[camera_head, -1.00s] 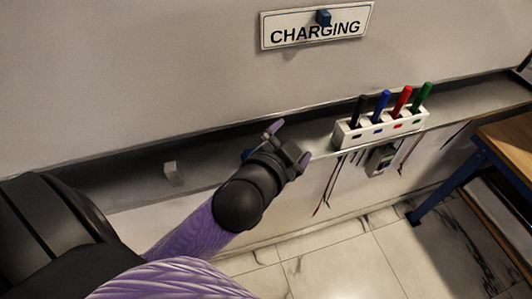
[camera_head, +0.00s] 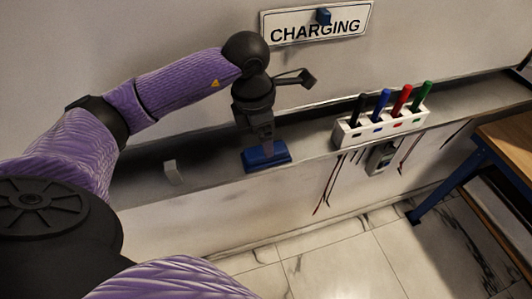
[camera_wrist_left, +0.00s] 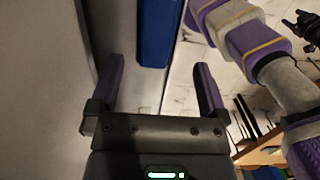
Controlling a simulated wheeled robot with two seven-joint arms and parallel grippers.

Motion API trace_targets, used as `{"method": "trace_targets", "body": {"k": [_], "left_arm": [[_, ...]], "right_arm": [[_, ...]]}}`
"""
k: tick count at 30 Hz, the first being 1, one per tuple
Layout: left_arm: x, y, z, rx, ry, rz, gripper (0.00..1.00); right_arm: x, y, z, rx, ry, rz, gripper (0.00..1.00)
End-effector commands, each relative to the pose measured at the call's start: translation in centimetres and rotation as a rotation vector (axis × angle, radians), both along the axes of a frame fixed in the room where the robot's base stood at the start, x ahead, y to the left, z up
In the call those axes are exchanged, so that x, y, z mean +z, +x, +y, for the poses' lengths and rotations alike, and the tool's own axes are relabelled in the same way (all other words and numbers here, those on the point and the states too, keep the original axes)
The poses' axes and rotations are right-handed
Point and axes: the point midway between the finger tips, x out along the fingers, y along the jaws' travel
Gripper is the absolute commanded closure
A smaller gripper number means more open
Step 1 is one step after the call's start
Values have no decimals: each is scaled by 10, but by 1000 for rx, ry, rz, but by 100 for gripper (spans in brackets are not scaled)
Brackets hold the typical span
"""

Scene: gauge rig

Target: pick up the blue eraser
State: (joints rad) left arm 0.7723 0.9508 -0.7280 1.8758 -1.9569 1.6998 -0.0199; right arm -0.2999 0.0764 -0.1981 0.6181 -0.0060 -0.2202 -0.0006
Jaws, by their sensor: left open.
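The blue eraser (camera_head: 266,158) lies on the grey ledge along the wall, left of the marker holder. My left gripper (camera_head: 267,136) points down just above the eraser in the head view and hides part of its top. In the left wrist view the eraser (camera_wrist_left: 155,35) runs out of the top edge, between the lines of the two open fingers (camera_wrist_left: 158,68), with a gap on each side. The gripper is empty. In the same view, a small dark gripper-like part (camera_wrist_left: 304,27), probably my right gripper, shows at the top right corner.
A white holder (camera_head: 384,129) with black, blue, red and green markers stands on the ledge to the right. A small grey block (camera_head: 173,172) stands to the left. Wires and a grey device (camera_head: 380,158) hang below the holder. A table (camera_head: 508,140) is at the right edge.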

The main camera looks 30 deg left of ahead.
Motion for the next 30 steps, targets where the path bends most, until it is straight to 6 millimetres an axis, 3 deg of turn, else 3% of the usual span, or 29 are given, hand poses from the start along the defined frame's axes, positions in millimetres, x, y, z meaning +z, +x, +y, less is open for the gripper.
{"method": "trace_targets", "body": {"k": [8, 16, 27, 30], "left_arm": [[-50, 9, -1, -2, -3, 1, 3], [-55, 10, -1, -3, -3, -1, 5], [-55, 10, -1, -3, -4, -2, 83], [-55, 10, -1, -3, -4, -2, 100]], "right_arm": [[4, 0, -1, 0, -2, 0, 41], [4, 0, -6, 3, -10, 0, 41], [4, 0, -8, 5, -13, -1, 41], [4, 0, -7, 4, -11, 0, 41]]}}
